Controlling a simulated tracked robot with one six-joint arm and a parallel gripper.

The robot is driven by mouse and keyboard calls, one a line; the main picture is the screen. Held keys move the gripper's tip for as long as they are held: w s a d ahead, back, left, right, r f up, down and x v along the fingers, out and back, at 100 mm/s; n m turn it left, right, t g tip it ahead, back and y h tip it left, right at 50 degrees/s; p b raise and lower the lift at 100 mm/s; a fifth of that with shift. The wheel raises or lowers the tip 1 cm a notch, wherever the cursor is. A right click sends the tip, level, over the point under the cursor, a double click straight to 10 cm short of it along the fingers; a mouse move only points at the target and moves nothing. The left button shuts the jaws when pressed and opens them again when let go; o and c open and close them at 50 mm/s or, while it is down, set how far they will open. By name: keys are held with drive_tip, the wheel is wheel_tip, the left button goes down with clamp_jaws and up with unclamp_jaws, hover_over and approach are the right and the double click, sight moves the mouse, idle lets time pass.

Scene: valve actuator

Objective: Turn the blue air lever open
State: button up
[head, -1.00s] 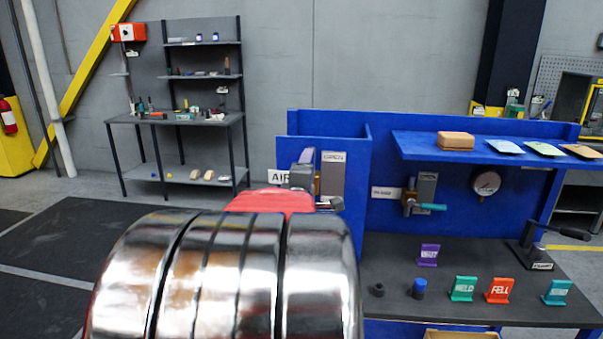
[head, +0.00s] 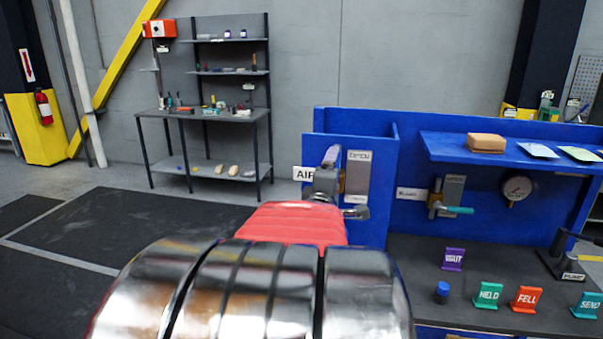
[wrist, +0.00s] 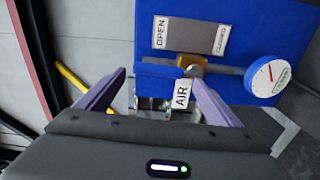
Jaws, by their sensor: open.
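My gripper (wrist: 158,78) is open, with its two purple fingers spread in the wrist view. In the head view its grey end (head: 328,178) is in front of the blue side panel, beyond my red and chrome arm. The AIR label (wrist: 181,95) shows between the fingers, nearer the right one. Just beyond the fingertips is the brass valve body (wrist: 191,62), below the OPEN/CLOSED plate (wrist: 195,36). No contact with the valve is clear.
A round gauge (wrist: 267,79) is right of the valve in the wrist view. A second valve with a teal lever (head: 459,210) is farther right on the blue bench, below a shelf (head: 450,150). Coloured signs, including HELD (head: 488,295), stand on the dark top.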

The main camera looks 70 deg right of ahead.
drive_tip(key=shift+s+a, duration=0.2)
drive_tip(key=shift+a, duration=0.95)
drive_tip(key=shift+s+a, duration=0.2)
drive_tip(key=shift+a, duration=0.9)
drive_tip(key=w+a+f+t+y, duration=0.3)
drive_tip(key=w+a+f+y, duration=0.15)
drive_tip(key=w+a, duration=0.6)
drive_tip(key=w+a+f+t+y, duration=0.4)
drive_tip(key=w+a, duration=0.3)
drive_tip(key=w, duration=0.6)
drive_tip(key=w+a+f+y, duration=0.2)
drive_tip(key=a, duration=0.5)
drive_tip(key=w+a+f+y, duration=0.1)
drive_tip(key=w+a+y, duration=0.1)
drive_tip(key=a, duration=0.5)
drive_tip(key=s+a+f+g+y, duration=0.1)
drive_tip(key=s+a+g+y, duration=0.1)
drive_tip(key=s+a, duration=0.4)
drive_tip(key=s+a+f+m+g+y, duration=0.1)
drive_tip(key=s+a, duration=0.6)
drive_tip(key=a, duration=0.8)
drive_tip(key=shift+s+a+f+g+y, duration=0.15)
drive_tip(key=shift+a+f+g+y, duration=0.3)
drive_tip(key=shift+g+y, duration=0.55)
